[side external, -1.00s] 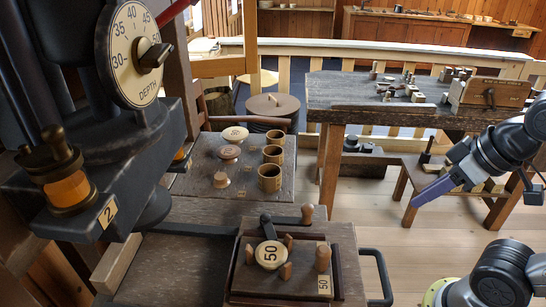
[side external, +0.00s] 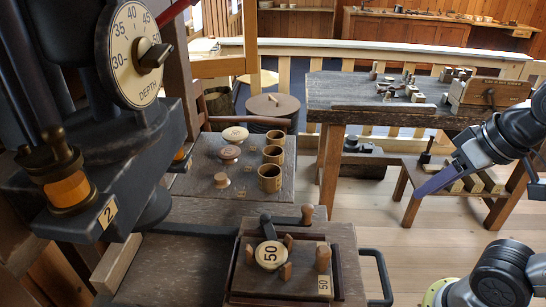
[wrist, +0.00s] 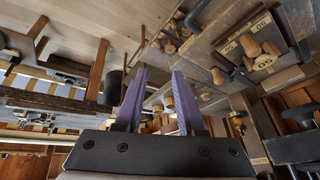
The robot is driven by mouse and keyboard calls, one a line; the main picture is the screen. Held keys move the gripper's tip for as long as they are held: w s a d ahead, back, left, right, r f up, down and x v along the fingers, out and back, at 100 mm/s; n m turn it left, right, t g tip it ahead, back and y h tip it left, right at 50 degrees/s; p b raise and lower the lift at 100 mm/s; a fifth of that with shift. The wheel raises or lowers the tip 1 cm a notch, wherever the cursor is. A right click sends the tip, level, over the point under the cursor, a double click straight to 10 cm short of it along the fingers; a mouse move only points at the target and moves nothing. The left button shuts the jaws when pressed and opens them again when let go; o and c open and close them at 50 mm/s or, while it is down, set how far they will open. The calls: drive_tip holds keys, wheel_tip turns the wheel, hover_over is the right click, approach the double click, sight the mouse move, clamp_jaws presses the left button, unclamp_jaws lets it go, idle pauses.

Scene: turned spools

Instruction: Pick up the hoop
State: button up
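I cannot pick out a hoop for certain in either view. The nearest ring-like things are several open-topped wooden cylinders in a row on a grey board; the front one (side external: 270,177) shows a dark hollow. Left of them on the board are turned spools, one a reddish-topped spool (side external: 229,153). My gripper (side external: 419,192) is at the right, in the air over the floor, well apart from the board. In the wrist view my gripper (wrist: 158,72) has its two purple fingers spread with nothing between them.
A wooden block marked 50 (side external: 270,255) with pegs sits on the front bench. A black rail handle (side external: 377,277) juts from its right. A dark workbench (side external: 385,104) with small parts stands behind. A low stool (side external: 478,197) is by my gripper. A depth-dial machine (side external: 133,55) fills the left.

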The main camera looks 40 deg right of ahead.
drive_tip(key=w+r+m+g, duration=0.1)
drive_tip(key=w+r+m, duration=0.8)
drive_tip(key=w+r, duration=0.65)
drive_tip(key=m+g, duration=0.4)
drive_tip(key=m, duration=0.1)
hover_over(280, 156)
wheel_tip(280, 156, down, 25)
drive_tip(key=shift+w+d+r, duration=0.1)
drive_tip(key=shift+r, duration=0.1)
drive_tip(key=shift+f, duration=3.15)
clamp_jaws()
